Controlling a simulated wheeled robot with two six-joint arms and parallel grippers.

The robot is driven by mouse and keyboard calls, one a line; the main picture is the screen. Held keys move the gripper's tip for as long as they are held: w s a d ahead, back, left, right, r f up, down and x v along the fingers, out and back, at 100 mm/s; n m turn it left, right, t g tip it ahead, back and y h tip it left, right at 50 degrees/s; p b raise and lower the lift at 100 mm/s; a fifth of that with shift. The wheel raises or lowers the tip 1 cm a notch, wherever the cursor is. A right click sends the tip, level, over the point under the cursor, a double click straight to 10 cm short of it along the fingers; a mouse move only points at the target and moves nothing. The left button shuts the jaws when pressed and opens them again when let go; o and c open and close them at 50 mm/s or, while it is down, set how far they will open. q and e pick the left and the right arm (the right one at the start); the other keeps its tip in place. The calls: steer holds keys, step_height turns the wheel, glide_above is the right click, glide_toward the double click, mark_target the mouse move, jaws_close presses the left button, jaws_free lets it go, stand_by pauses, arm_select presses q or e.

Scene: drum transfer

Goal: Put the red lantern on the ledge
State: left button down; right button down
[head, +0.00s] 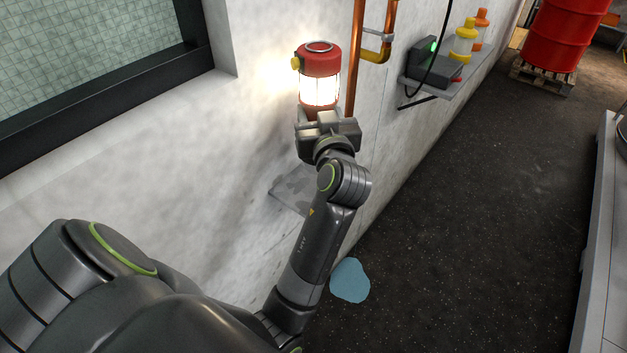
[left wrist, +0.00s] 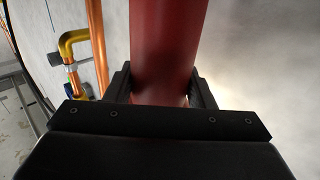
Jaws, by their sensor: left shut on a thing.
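The red lantern (head: 320,62) is lit and upright, with a red cap, a glowing middle and a yellow knob on its left. My left gripper (head: 325,116) is shut on its lower part and holds it up near the wall. In the left wrist view, the lantern's red body (left wrist: 163,50) stands between the two dark fingers (left wrist: 160,88). A small grey ledge (head: 289,194) juts from the wall below the lantern, partly hidden by my left arm. Its visible top has dark patches and looks bare. My right gripper is not in view.
Copper pipes (head: 354,60) with a yellow elbow (head: 376,55) run up the wall just right of the lantern. A wall shelf (head: 440,88) holds a dark device and two bottles. A window recess is at left. A blue patch (head: 350,280) lies on the dark floor.

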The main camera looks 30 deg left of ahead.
arm_select(q)
steer(key=shift+a+r+g, duration=0.25)
steer(key=shift+g, duration=0.05)
steer(key=shift+s+a+f+n+y, duration=0.1)
steer(key=shift+f+n+y, duration=0.2)
steer(key=shift+f, duration=0.05)
step_height(320, 180, down, 9)
steer(key=shift+f, duration=0.15)
steer(key=c, duration=0.6)
jaws_free()
steer(key=shift+c, duration=0.2)
